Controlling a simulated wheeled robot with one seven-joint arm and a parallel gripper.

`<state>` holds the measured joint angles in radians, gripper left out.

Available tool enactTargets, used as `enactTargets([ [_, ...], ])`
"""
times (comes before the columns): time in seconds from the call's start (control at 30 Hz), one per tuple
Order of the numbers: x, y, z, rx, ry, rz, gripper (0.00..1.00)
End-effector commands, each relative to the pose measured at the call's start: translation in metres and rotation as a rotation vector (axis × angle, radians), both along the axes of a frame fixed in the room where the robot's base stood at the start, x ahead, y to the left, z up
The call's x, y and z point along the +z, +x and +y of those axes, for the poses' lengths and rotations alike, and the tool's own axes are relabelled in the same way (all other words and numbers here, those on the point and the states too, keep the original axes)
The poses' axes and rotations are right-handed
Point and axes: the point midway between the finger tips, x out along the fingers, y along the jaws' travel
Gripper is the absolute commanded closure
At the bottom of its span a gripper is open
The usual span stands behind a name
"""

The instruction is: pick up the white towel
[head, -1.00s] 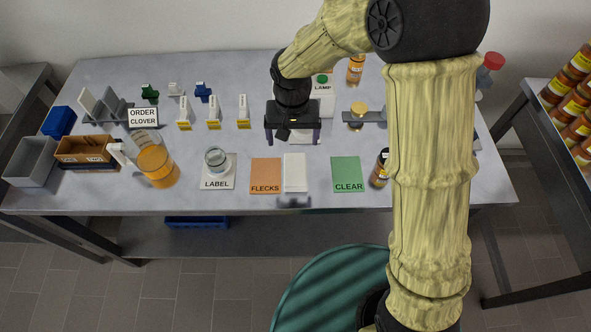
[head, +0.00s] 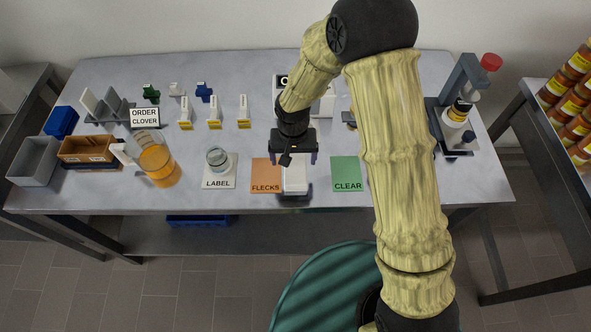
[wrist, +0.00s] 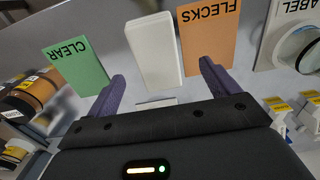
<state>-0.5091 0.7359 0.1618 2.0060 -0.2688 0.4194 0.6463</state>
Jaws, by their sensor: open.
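The white towel (head: 296,184) is a folded, flat white rectangle on the bench, between the orange FLECKS card (head: 265,176) and the green CLEAR card (head: 346,173). My gripper (head: 293,160) is open and empty, over the back part of the towel in the head view, hiding some of it. In the wrist view the towel (wrist: 155,48) lies ahead between the two purple fingers of my gripper (wrist: 162,72), apart from them. The FLECKS card (wrist: 208,42) and CLEAR card (wrist: 76,66) flank it there.
A jar on the LABEL pad (head: 218,182) and a pitcher of amber liquid (head: 158,165) stand to the left. Small white yellow-based stands (head: 214,112) are behind. A dark device (head: 455,115) stands at the right. The bench's front edge is close to the towel.

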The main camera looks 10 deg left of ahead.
Motion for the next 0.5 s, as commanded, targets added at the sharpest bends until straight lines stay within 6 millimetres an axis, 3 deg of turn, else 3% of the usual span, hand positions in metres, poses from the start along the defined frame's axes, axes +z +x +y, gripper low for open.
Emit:
enactTargets([
  [0.5, -0.049, 0.004, -0.005, 0.0, 0.0, 0.0, 0.13],
])
